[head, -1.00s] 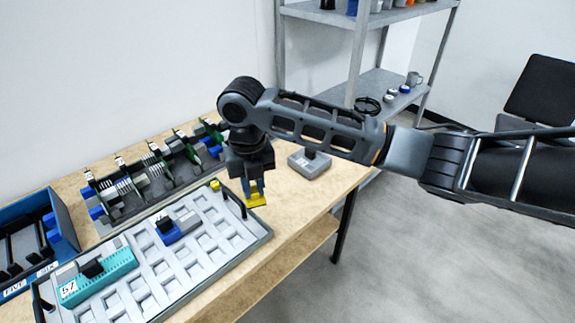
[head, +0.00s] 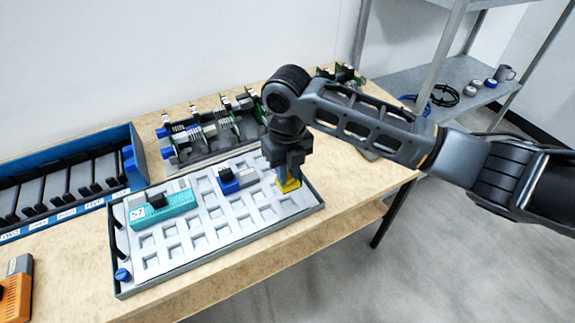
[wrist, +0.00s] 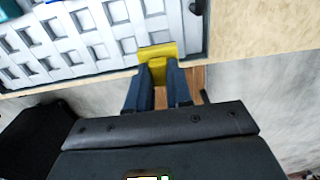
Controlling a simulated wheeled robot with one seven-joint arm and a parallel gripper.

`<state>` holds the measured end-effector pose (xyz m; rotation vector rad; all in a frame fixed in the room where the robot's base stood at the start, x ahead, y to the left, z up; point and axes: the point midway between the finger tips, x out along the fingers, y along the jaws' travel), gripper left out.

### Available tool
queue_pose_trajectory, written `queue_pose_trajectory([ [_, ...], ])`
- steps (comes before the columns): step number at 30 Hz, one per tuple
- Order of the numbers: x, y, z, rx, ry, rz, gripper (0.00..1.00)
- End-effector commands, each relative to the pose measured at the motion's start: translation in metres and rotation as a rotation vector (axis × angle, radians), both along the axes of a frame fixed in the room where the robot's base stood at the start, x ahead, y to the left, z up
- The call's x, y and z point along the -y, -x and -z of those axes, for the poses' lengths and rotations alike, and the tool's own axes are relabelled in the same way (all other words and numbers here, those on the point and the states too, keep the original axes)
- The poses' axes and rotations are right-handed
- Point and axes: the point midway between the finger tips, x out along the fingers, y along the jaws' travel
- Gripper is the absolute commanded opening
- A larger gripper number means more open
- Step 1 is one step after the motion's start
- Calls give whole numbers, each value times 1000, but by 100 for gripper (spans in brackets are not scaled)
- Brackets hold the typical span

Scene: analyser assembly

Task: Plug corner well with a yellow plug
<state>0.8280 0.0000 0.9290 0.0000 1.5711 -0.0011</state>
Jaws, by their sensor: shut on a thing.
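A yellow plug (head: 289,185) is held by my gripper (head: 288,174) at the right end of the grey well tray (head: 222,247). In the wrist view my gripper (wrist: 162,82) has both fingers shut on the yellow plug (wrist: 158,53). There the plug overlaps the tray's edge near a corner (wrist: 200,52). Whether it hangs above the tray or touches it, I cannot tell. The corner well is not clearly seen; my gripper and the plug cover that part of the tray. Many square wells show empty.
In the tray are a teal block (head: 172,212), a blue and grey block (head: 232,180) and a blue knob (head: 122,275). A circuit-board rack (head: 205,135) stands behind, a blue box (head: 65,180) at left, an orange part (head: 15,295) at front left.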

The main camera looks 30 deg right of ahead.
Motion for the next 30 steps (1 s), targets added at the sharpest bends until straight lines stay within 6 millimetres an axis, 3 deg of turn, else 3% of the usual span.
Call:
queue_pose_trajectory([
  [30, 0, 0, 57, 0, 0, 0, 0],
])
